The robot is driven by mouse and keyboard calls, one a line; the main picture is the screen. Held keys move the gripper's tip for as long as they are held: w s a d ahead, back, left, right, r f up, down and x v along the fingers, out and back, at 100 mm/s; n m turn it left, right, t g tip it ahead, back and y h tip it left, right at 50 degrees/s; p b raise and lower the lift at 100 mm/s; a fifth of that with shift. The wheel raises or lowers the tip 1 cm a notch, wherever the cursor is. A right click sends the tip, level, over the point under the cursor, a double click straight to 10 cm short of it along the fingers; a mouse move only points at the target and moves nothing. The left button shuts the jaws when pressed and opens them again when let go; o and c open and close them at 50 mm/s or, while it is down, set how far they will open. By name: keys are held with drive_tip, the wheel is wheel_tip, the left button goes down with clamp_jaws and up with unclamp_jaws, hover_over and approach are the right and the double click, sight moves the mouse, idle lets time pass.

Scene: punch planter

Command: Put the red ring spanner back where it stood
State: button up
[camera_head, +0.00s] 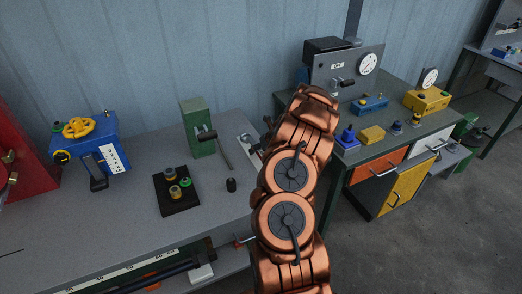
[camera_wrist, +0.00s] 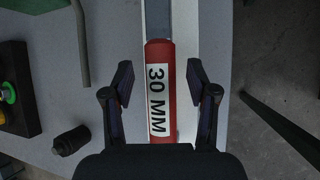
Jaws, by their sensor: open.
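A red grip (camera_wrist: 172,90) with a white label reading "30 MM" lies lengthwise in the middle of the wrist view; it looks like part of the red ring spanner. A grey bar (camera_wrist: 158,18) continues from its far end, over a pale strip (camera_wrist: 183,30) on the bench. My gripper (camera_wrist: 160,78) is open, with one finger on each side of the red grip and a visible gap on both sides. My gripper's body hides the near end of the grip. In the head view my arm hides most of this spot.
A green block (camera_head: 197,127) with a lever stands left of my arm. A black plate (camera_head: 176,205) with knobs and a small black knob (camera_head: 231,185) are nearby. A blue box (camera_head: 88,140) with a yellow wheel stands farther left. A second bench (camera_head: 398,137) with instruments is right.

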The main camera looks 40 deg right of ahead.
drive_tip(key=shift+s+r, duration=0.35)
drive_tip(key=shift+r, duration=0.2)
drive_tip(key=v, duration=1)
drive_tip(key=shift+s+r, duration=0.2)
drive_tip(key=shift+r, duration=0.05)
